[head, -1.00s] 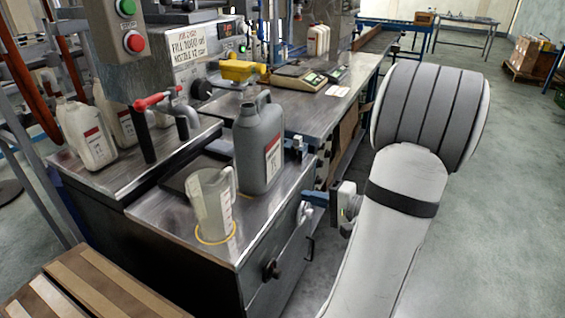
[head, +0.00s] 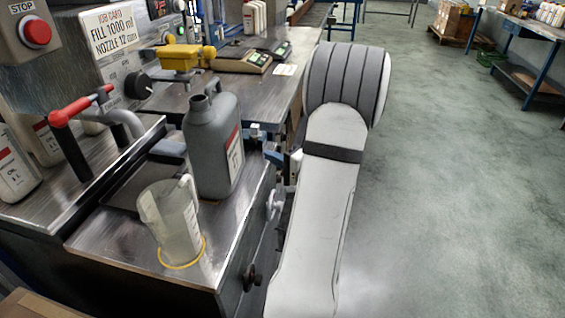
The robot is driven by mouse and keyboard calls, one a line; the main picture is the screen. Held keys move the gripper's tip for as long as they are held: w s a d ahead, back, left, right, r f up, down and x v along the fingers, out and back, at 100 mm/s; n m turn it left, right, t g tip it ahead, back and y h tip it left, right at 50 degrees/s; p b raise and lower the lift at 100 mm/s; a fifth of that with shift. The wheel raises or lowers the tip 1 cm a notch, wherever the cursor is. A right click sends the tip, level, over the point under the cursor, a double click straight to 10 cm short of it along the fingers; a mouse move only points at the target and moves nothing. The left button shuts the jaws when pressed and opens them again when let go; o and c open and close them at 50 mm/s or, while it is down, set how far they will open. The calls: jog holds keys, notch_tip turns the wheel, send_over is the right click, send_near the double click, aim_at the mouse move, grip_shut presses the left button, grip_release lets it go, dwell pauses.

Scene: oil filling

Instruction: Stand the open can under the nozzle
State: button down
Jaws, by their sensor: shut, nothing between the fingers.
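The open can (head: 212,152) is a grey jug with a handle, an uncapped neck and a white and red label. It stands upright on the metal bench, to the right of the nozzle and apart from it. The nozzle (head: 130,120) is a bent grey pipe beside a red-handled lever (head: 80,104), at the left above the bench. My gripper (head: 272,153) is small in view, partly hidden by my arm, just right of the can and apart from it. It is shut and empty.
A clear measuring jug (head: 172,222) stands in a yellow ring (head: 183,262) in front of the can. A dark tray (head: 126,192) lies left of the can. White bottles (head: 14,170) stand at the far left. Scales (head: 242,58) and a yellow device (head: 182,58) are behind.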

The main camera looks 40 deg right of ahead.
aim_at(240, 148)
jog(key=w, duration=0.1)
jog(key=w+a, duration=0.1)
jog(key=w, duration=0.1)
jog(key=w+a, duration=0.1)
jog(key=w, duration=0.1)
jog(key=shift+w+a, duration=0.2)
jog(key=shift+a, duration=0.05)
jog(key=shift+w+a, duration=0.4)
jog(key=shift+a, duration=0.05)
